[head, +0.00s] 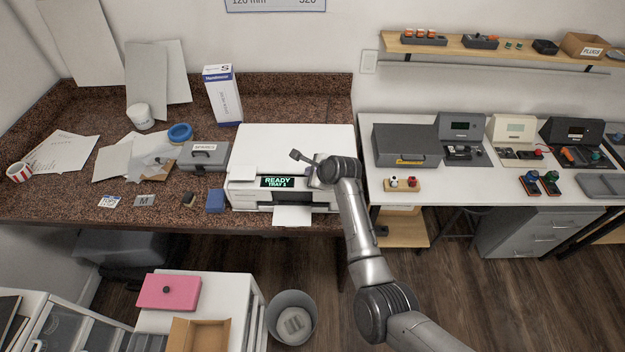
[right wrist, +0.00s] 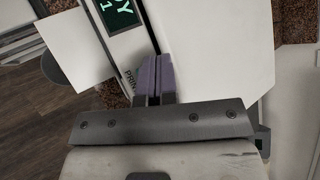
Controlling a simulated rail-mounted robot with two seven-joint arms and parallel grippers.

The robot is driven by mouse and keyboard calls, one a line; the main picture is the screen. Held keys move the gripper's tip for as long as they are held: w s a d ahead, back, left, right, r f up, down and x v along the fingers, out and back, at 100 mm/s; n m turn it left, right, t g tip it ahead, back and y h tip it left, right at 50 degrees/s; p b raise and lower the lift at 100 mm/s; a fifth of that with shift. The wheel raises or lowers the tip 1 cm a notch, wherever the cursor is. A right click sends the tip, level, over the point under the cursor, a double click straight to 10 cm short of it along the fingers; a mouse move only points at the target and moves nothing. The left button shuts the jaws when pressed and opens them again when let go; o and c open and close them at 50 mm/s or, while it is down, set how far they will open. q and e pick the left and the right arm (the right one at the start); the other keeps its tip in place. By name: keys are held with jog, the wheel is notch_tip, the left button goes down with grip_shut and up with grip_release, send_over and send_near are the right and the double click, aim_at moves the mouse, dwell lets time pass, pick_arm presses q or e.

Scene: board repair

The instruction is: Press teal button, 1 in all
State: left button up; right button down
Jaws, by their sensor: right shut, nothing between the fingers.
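A white printer (head: 290,145) stands on the right end of the brown speckled counter. Its dark front display (head: 284,182) shows green text beginning with "READY"; part of the display (right wrist: 118,12) also shows in the right wrist view. My right gripper (head: 313,182) is over the printer's front panel, just right of the display. In the right wrist view its purple fingers (right wrist: 157,70) are together and empty, beside partly covered "PRIN" lettering. I see no teal button clearly; the fingers hide part of the panel. I cannot tell whether the fingertips touch it. My left gripper is not in view.
A sheet of paper (head: 292,215) sticks out of the printer's front. A grey case (head: 205,156) and a blue block (head: 215,200) are to its left. A white table (head: 450,188) with several devices stands to the right. A bin (head: 291,300) is on the floor below.

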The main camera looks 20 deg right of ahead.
dwell(0.3)
jog(key=shift+f, duration=0.15)
jog(key=shift+f, duration=0.25)
jog(key=shift+f, duration=0.1)
dwell(0.4)
